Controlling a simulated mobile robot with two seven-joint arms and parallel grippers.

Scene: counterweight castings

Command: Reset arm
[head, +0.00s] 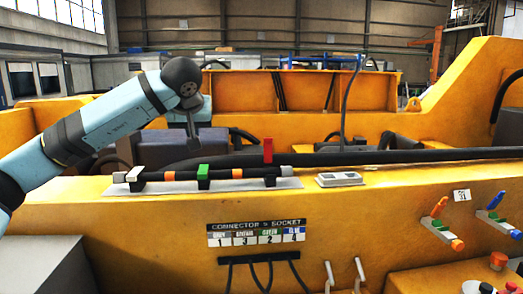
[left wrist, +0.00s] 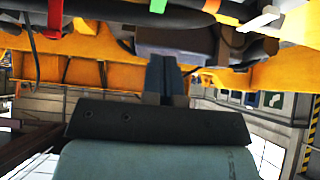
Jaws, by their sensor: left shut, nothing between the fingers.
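My left arm comes in from the left of the head view, light blue with dark joints. It bends down at a dark round joint above the yellow casting. My left gripper (head: 193,130) points down behind the cable rail and is partly hidden and small there. In the left wrist view the left gripper (left wrist: 167,62) shows its two dark fingers together, shut and empty. No object touches the fingertips that I can make out. My right arm and right gripper are not in view.
A yellow casting (head: 150,215) fills the foreground. On its top lies a black cable (head: 350,157) with white, green and red clips (head: 204,176). A connector socket label (head: 256,234) and coloured levers (head: 441,232) are on the front face. Free air is above the casting.

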